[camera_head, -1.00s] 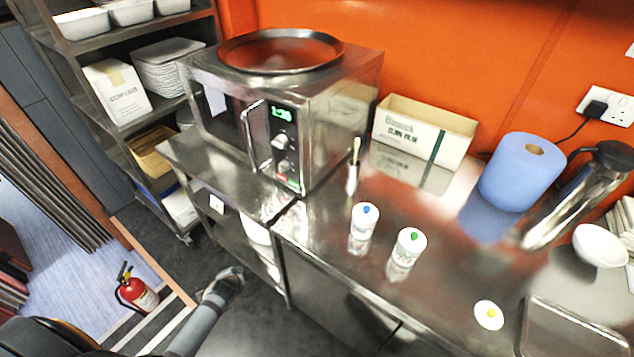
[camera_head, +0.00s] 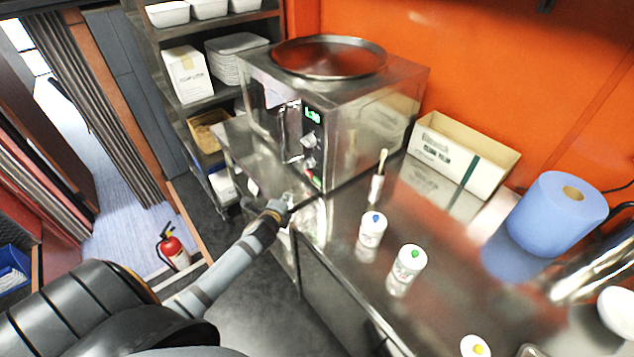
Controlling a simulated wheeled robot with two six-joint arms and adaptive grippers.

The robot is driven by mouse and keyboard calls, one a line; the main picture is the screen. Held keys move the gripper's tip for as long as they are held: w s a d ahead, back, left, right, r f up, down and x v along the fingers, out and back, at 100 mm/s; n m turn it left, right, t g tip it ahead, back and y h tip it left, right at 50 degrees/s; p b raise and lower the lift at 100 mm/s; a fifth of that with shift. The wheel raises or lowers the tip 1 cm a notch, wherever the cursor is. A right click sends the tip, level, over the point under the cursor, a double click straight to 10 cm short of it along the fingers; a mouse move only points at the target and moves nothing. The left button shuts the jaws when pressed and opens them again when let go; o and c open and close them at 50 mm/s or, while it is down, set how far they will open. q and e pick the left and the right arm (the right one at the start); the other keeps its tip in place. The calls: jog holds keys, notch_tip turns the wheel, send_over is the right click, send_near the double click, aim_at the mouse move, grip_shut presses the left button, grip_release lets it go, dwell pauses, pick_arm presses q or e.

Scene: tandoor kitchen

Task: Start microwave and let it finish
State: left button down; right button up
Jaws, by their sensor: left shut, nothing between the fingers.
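The steel microwave (camera_head: 345,120) stands on the steel counter, its front facing left and toward me. Its door is shut, with a vertical handle (camera_head: 285,132) on the door's right side. The control panel has a lit green display (camera_head: 313,116), knobs (camera_head: 309,141) below it, and a green and a red patch at the bottom. My left gripper (camera_head: 288,199) is shut and empty, just below and in front of the panel, apart from it. My right gripper is not in view.
A round steel tray (camera_head: 330,56) lies on top of the microwave. A fire extinguisher (camera_head: 173,248) stands on the floor.

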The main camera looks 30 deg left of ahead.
aim_at(317, 181)
pick_arm(q)
jog(key=w+d+b, duration=0.3)
jog(key=w, duration=0.5)
jog(key=shift+d, duration=0.3)
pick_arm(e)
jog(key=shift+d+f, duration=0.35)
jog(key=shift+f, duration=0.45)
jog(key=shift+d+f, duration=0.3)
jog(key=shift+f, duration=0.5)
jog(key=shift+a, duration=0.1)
pick_arm(q)
jog(key=shift+w, duration=0.25)
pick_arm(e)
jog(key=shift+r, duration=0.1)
pick_arm(q)
jog(key=shift+w+d, duration=0.15)
jog(key=shift+w, duration=0.1)
